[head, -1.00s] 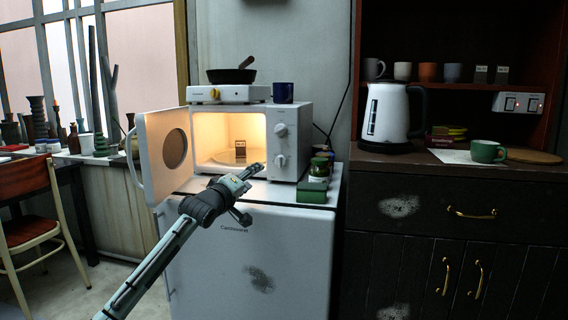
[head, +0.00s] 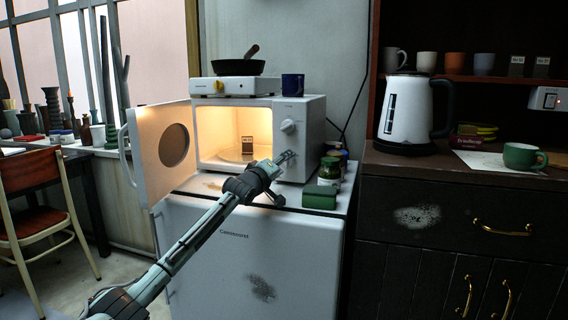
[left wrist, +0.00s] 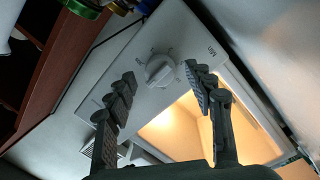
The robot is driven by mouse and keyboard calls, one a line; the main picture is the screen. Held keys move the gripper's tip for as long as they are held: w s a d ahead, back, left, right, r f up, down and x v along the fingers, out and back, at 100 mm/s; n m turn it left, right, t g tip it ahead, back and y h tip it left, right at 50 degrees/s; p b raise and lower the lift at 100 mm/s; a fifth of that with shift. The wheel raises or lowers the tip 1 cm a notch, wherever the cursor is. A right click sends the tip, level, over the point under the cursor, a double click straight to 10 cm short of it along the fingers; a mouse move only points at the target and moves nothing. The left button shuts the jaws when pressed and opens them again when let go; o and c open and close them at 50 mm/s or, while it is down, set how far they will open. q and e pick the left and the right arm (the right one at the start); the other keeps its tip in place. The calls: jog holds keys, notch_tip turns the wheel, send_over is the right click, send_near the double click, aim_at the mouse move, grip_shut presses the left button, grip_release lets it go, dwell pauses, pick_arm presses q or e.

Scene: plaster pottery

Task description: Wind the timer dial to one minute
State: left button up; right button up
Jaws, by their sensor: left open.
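The white microwave (head: 312,110) stands with its door (head: 162,150) swung open to the left and its inside lit. Its upper dial (head: 288,126) shows plainly in the head view; the lower dial is covered there by my left gripper (head: 284,158). The left wrist view shows one round white dial (left wrist: 160,73) with a raised grip bar and marks around it, apparently the lower one. My left gripper (left wrist: 160,77) is open, with a fingertip on each side of this dial in the picture. I cannot tell whether they touch it. My right gripper is not in view.
A green box (head: 320,197) and a jar (head: 329,171) stand on the fridge (head: 250,245) right of the gripper.

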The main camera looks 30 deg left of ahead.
pick_arm(q)
jog(key=shift+w+a, duration=0.1)
jog(key=shift+w, duration=0.3)
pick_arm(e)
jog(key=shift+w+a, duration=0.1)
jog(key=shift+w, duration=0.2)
pick_arm(q)
jog(key=shift+c, duration=0.3)
jog(key=c, duration=1)
jog(key=shift+c, duration=0.5)
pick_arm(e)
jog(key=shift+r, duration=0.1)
pick_arm(q)
jog(key=shift+r, duration=0.1)
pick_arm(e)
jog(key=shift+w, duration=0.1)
